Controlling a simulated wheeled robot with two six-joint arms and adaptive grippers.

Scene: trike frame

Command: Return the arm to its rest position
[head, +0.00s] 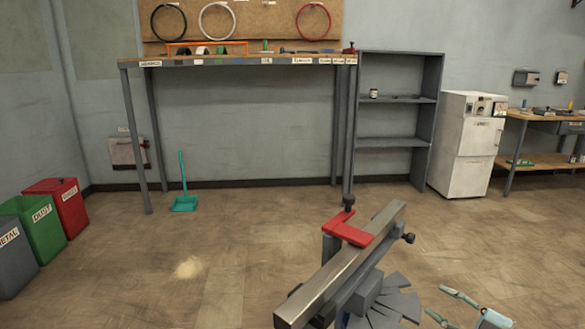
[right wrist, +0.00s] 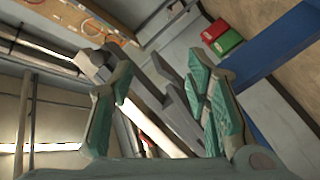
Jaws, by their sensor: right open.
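My right gripper (head: 437,301) is at the lower right of the head view, pale green and grey, with its two fingers apart and nothing between them. It stands to the right of a grey metal bar (head: 330,283) and apart from it in the picture. In the right wrist view the fingers of the right gripper (right wrist: 160,85) are spread, with the metal bar and grey parts seen beyond them. My left gripper is not in view.
A red clamp (head: 350,231) sits on the bar, and grey fanned plates (head: 385,302) lie beside it. Behind are a workbench (head: 240,61), grey shelves (head: 397,101) and a white cabinet (head: 466,145). Bins, including a green one (head: 38,225), stand left. The middle floor is largely clear.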

